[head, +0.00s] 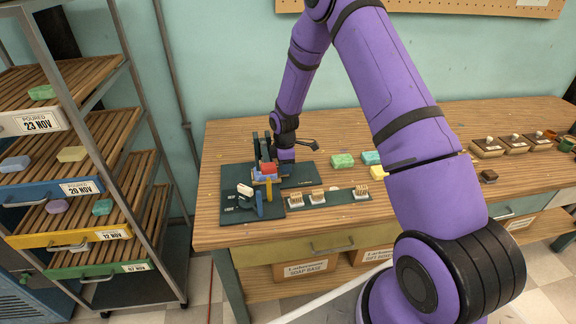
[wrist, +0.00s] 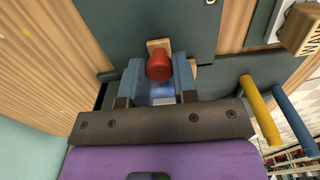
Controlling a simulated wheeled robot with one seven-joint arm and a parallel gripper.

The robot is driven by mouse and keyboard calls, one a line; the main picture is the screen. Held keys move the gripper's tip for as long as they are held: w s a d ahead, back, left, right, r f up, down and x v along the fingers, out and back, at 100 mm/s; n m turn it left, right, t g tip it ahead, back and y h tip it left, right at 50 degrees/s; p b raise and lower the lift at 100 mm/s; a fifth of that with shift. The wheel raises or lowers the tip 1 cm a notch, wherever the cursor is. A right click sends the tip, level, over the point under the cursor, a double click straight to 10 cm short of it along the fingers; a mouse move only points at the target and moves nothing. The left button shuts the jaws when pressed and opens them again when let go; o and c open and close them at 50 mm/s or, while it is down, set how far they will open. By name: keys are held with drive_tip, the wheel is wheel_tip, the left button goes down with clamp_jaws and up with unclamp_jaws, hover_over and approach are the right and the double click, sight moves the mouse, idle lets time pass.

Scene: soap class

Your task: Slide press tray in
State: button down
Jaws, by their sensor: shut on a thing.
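The press stands on a dark green board (head: 233,178) at the left end of the table, with dark uprights (head: 264,147). A red knob (wrist: 160,66) on a small wooden piece shows in the wrist view; it also shows small and red in the head view (head: 268,168). I take it as the press tray's knob. My gripper (wrist: 158,80) has its blue fingers on either side of the knob and is shut on it. In the head view my gripper (head: 265,175) is low at the press. The tray's body is mostly hidden, so its exact position is unclear.
A yellow handle (wrist: 260,112) and a blue handle (wrist: 296,118) rise close beside my gripper. A white bar (head: 245,190) lies near them. A strip with wooden stamps (head: 317,196) and green soap (head: 342,160) lie to the right. A soap rack (head: 75,120) stands left.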

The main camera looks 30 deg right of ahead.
drive_tip(key=c, duration=0.9)
unclamp_jaws()
drive_tip(key=shift+w+a, duration=0.1)
drive_tip(key=shift+a, duration=0.2)
drive_tip(key=shift+d+r, duration=0.1)
drive_tip(key=shift+r, duration=0.1)
wheel_tip(320, 180, up, 10)
drive_tip(key=shift+r, duration=0.2)
